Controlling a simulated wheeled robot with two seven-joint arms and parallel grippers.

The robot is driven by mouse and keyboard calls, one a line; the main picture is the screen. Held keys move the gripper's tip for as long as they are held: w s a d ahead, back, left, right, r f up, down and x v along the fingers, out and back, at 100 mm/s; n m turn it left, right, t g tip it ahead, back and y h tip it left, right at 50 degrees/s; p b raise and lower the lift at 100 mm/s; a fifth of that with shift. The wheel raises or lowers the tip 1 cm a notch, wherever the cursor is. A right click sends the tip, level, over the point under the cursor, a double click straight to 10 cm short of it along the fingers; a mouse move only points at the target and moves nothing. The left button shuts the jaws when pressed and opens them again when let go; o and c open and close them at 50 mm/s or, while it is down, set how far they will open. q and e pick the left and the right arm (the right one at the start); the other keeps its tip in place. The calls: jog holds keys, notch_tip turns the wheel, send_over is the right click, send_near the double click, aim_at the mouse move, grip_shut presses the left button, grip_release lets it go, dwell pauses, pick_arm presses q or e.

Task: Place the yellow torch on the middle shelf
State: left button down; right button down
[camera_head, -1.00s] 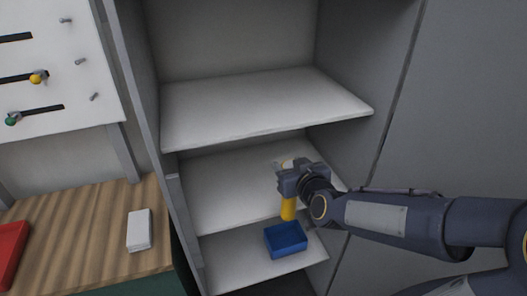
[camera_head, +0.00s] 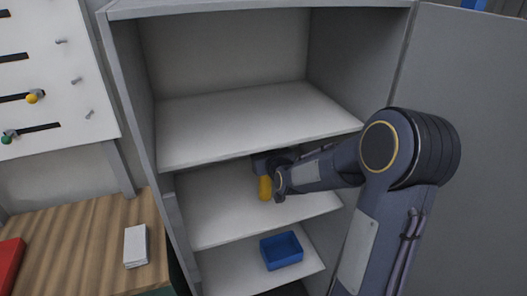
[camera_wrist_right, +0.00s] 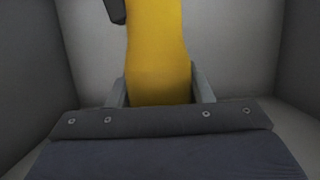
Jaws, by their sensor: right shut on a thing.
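The yellow torch (camera_head: 265,188) is upright in my right gripper (camera_head: 267,176), inside the cabinet over the middle shelf (camera_head: 215,212). The right wrist view shows the torch (camera_wrist_right: 158,55) large between the two fingers of the gripper (camera_wrist_right: 160,88), which is shut on it. The torch's lower end is just above or touching the middle shelf; I cannot tell which. The upper shelf (camera_head: 250,122) hides the top of the gripper. My left gripper is not in view.
A blue bin (camera_head: 281,251) stands on the lower shelf (camera_head: 225,268). The grey cabinet door (camera_head: 465,130) is at the right. The middle shelf is bare around the torch.

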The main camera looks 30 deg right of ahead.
jog(key=shift+f+b, duration=0.15)
jog(key=shift+b, duration=0.15)
jog(key=c, duration=0.7)
grip_release()
jog(key=shift+s+r+p, duration=0.1)
jog(key=shift+r+p, duration=0.25)
jog(key=shift+p, duration=0.1)
jog(key=v, duration=1.2)
jog(key=s+a+f+g+y, duration=0.2)
jog(key=s+a+g+y, duration=0.1)
jog(key=s+a, duration=0.4)
jog(key=s+a+f+n+g+y, duration=0.1)
jog(key=s+a+f+g+y, duration=0.2)
jog(key=s+a, duration=0.5)
jog(key=s+g+y+b, duration=0.1)
jog(key=s+g, duration=0.1)
jog(key=s, duration=0.4)
jog(key=shift+a+g, duration=0.2)
jog(key=shift+g, duration=0.1)
jog(key=shift+s, duration=0.1)
